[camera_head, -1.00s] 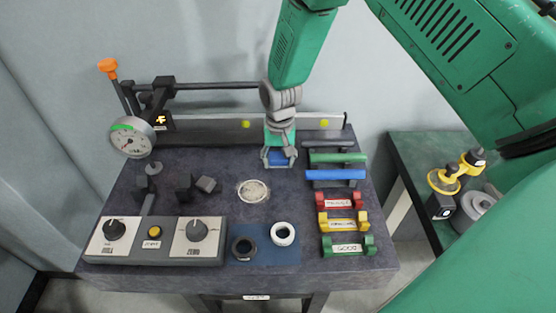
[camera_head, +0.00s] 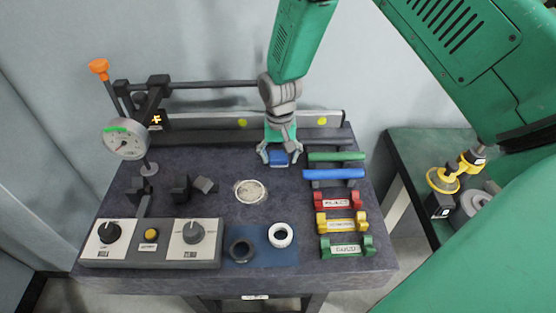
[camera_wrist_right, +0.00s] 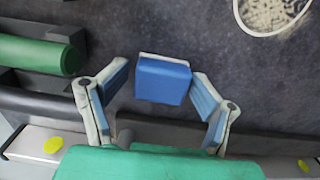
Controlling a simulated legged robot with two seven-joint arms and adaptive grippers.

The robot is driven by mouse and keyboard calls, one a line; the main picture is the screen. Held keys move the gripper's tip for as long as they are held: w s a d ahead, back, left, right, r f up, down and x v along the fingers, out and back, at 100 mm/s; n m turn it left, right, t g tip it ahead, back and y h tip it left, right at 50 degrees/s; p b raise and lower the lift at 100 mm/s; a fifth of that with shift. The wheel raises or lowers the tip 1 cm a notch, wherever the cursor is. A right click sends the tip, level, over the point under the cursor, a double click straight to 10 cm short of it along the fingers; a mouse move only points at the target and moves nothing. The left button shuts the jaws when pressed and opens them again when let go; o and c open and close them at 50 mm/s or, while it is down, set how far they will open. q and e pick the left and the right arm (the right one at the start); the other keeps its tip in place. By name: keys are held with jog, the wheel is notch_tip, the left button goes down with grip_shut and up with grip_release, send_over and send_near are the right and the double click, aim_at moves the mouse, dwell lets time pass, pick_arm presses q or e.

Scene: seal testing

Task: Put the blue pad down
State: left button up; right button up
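The blue pad (camera_head: 278,157) is a small block with a pale edge, at the back of the dark worktop (camera_head: 215,170). It also shows in the right wrist view (camera_wrist_right: 163,80). It appears to rest on the worktop. My right gripper (camera_head: 280,154) is over it with the fingers spread. In the right wrist view my right gripper (camera_wrist_right: 160,75) has one finger on each side of the pad, with a narrow gap on the left and a very small one on the right. My left gripper is not in view.
Green and blue rollers (camera_head: 334,174) lie on holders to the right. Red, yellow and green labelled racks (camera_head: 341,224) stand in front of them. A round pale disc (camera_head: 250,191) lies left of the gripper. A dial gauge (camera_head: 125,139) stands at left. A rail (camera_head: 215,133) runs behind.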

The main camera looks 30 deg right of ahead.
aim_at(279, 155)
notch_tip(279, 155, up, 12)
jog(key=shift+f, duration=0.25)
jog(key=shift+w, duration=0.1)
